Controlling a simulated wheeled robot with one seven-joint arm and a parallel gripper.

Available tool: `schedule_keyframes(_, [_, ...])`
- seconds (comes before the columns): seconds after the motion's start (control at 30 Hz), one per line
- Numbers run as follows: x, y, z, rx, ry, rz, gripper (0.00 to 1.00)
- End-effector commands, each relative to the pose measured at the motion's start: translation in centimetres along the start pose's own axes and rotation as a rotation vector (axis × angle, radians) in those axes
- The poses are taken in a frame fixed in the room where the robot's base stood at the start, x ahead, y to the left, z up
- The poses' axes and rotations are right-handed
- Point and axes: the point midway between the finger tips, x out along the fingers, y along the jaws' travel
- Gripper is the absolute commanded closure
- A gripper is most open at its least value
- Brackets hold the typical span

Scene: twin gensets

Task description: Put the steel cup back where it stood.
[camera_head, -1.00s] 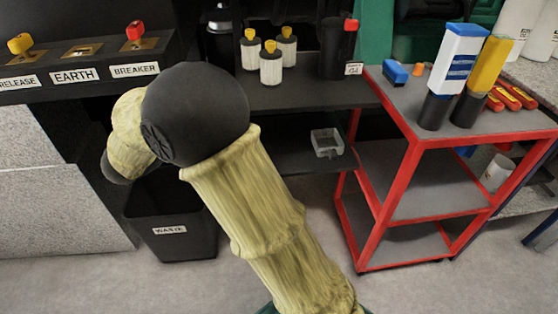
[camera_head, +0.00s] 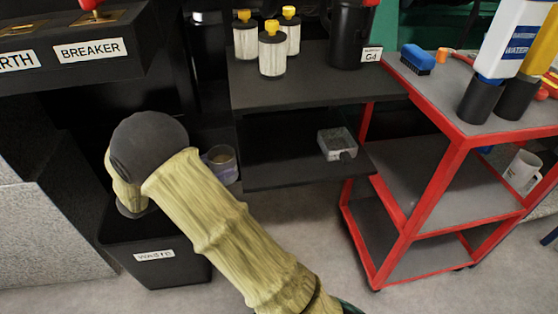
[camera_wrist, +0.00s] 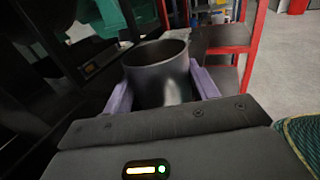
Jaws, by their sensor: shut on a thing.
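The steel cup (camera_wrist: 158,82) is a dark grey metal cup between the purple fingers of my gripper (camera_wrist: 163,90) in the wrist view. The fingers are shut on its sides and its open rim faces up. In the head view the cup (camera_head: 220,158) shows just right of my arm, at the left end of the lower black shelf (camera_head: 280,165), partly hidden by the arm. Something brownish shows within its rim. I cannot tell whether its base touches anything. In the head view my gripper is mostly hidden behind the arm.
A small grey square tray (camera_head: 337,143) sits on the lower shelf's right part; the shelf's middle is clear. Above, the upper shelf (camera_head: 310,85) holds white filters with yellow caps (camera_head: 272,50). A black waste bin (camera_head: 160,250) stands below left. A red cart (camera_head: 455,160) is at right.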

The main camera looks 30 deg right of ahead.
Motion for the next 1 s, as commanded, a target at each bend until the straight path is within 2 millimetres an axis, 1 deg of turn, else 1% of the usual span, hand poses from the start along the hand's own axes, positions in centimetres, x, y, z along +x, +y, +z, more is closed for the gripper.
schedule_keyframes(0.23, [0.5, 0.0, 0.1, 0.001, 0.0, -0.006, 0.71])
schedule_keyframes(0.37, [1.8, 0.0, 0.0, 0.002, 0.0, -0.005, 0.71])
schedule_keyframes(0.47, [3.6, -0.1, -0.1, 0.001, -0.001, -0.005, 0.71])
schedule_keyframes(1.0, [15.1, -0.1, -0.1, 0.002, 0.0, -0.002, 0.71])
